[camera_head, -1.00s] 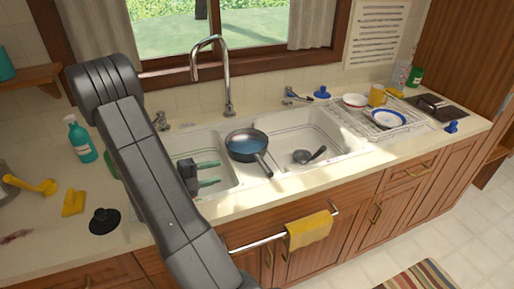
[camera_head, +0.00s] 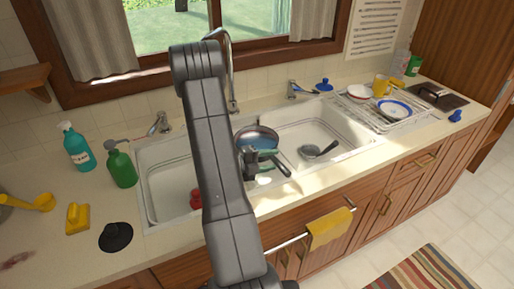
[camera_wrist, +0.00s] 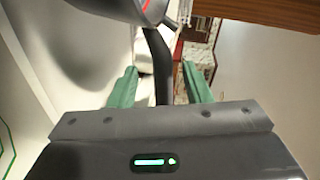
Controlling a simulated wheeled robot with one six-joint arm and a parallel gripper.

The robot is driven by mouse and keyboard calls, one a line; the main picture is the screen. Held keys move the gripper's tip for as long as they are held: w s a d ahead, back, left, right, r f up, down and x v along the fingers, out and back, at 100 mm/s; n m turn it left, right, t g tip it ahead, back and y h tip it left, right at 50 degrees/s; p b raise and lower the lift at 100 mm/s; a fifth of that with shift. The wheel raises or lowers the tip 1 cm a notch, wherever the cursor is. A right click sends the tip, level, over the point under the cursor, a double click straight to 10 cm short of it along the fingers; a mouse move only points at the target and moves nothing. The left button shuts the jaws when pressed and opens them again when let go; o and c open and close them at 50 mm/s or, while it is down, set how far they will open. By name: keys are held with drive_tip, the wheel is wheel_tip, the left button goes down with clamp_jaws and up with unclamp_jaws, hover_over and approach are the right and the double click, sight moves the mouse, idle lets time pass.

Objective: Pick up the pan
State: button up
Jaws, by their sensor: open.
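The pan (camera_head: 256,138), dark-rimmed with a blue inside, sits at the divider between the two sink basins, partly hidden by my arm. Its dark handle points toward the front of the counter. My gripper (camera_head: 270,165) is at the handle, on the near side of the pan. In the wrist view, the green fingers of my gripper (camera_wrist: 158,75) are apart, with the dark handle (camera_wrist: 158,55) running between them. Space shows on both sides of the handle. The underside of the pan (camera_wrist: 118,8) shows at the top edge.
A ladle (camera_head: 318,150) lies in the right basin and a red object (camera_head: 196,198) in the left one. The faucet (camera_head: 232,75) rises behind the pan. A dish rack (camera_head: 385,108) stands at right. A green bottle (camera_head: 121,167) stands left of the sink.

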drive_tip(key=shift+x, duration=1)
clamp_jaws()
idle(0.6)
